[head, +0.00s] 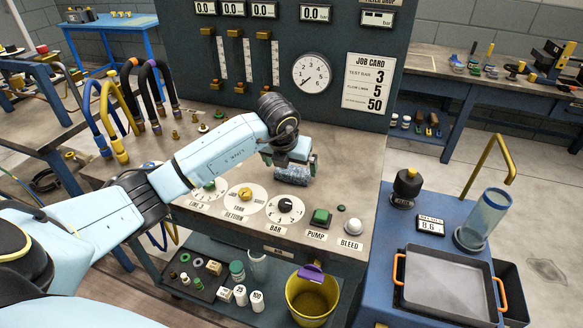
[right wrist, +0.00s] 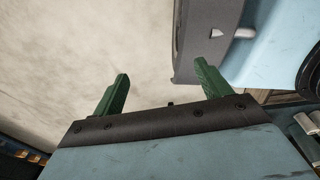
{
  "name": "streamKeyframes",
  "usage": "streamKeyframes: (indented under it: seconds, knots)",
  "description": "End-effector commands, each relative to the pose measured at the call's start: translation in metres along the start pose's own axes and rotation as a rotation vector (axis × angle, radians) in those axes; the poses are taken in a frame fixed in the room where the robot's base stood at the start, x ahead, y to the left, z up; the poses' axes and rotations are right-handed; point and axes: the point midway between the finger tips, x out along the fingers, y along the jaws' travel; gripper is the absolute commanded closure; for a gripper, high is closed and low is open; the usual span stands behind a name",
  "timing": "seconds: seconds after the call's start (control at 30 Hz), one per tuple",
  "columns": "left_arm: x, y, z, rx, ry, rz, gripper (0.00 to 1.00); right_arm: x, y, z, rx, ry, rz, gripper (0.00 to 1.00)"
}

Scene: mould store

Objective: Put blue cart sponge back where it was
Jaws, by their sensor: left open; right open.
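A blue speckled block (head: 293,176), which looks like the blue cart sponge, is on the bench top in front of the gauge panel in the head view. My left gripper (head: 292,162) is right above it, pointing down, with its jaws open at the block's two ends. The gripper hides the block's upper part, and I cannot tell whether the fingers touch it. The blue cart (head: 447,200) stands at the right. My right gripper (right wrist: 163,72) shows its green fingers in the right wrist view, spread apart with nothing between them.
Dials, a green pump button (head: 320,217) and a white bleed button (head: 352,226) line the bench front. A yellow bucket (head: 309,300) with a purple item stands below.

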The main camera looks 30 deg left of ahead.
Motion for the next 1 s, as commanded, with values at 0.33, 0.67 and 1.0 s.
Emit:
streamKeyframes:
  seconds: [0.33,0.67,1.0]
  knots:
    - [-0.073,0.0,0.001,0.0,-0.003,0.0,0.0,-0.01,-0.013,-0.002,0.009,0.001,-0.017,0.24]
    - [-0.092,0.0,0.0,-0.001,-0.001,-0.001,0.0,-0.011,-0.023,-0.001,0.014,0.0,-0.029,0.24]
    - [-0.091,0.0,0.0,-0.001,-0.001,-0.001,0.0,-0.011,-0.018,-0.001,0.011,0.001,-0.023,0.24]
